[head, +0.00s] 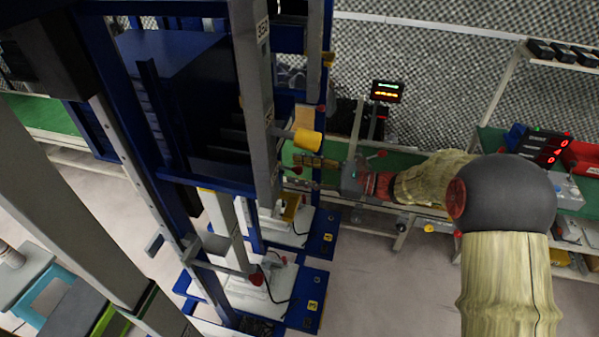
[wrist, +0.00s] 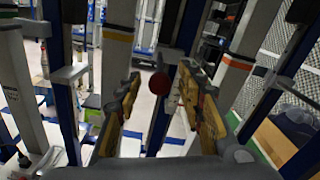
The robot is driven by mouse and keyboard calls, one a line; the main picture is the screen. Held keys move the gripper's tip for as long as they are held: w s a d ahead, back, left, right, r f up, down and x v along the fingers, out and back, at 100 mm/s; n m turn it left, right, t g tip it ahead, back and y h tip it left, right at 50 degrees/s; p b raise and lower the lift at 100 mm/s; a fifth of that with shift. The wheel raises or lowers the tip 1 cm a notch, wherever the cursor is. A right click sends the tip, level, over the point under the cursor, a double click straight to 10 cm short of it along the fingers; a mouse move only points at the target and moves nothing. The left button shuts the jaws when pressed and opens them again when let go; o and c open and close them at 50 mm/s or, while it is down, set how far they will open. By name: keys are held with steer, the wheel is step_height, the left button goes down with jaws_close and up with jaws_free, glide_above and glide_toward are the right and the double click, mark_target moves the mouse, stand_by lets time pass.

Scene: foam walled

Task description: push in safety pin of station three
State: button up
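My gripper (head: 312,172) reaches left from the arm toward the tall grey and blue post frame in the head view. In the wrist view my gripper (wrist: 160,108) is open, with its two worn yellow-brown fingers wide apart. A red ball knob (wrist: 159,84) shows between the fingers, apart from both; its depth is hard to judge. I cannot tell for sure which knob is station three's safety pin.
Grey posts (head: 255,100) and blue uprights stand close around the gripper. Blue base plates with yellow number marks (head: 313,300) lie below; another red ball (head: 257,278) is lower down. A green-topped bench (head: 420,163) runs behind my arm, with a small lit display (head: 387,91).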

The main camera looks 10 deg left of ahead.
steer(key=shift+a, duration=0.15)
steer(key=shift+c, duration=0.9)
steer(key=c, duration=0.7)
jaws_close()
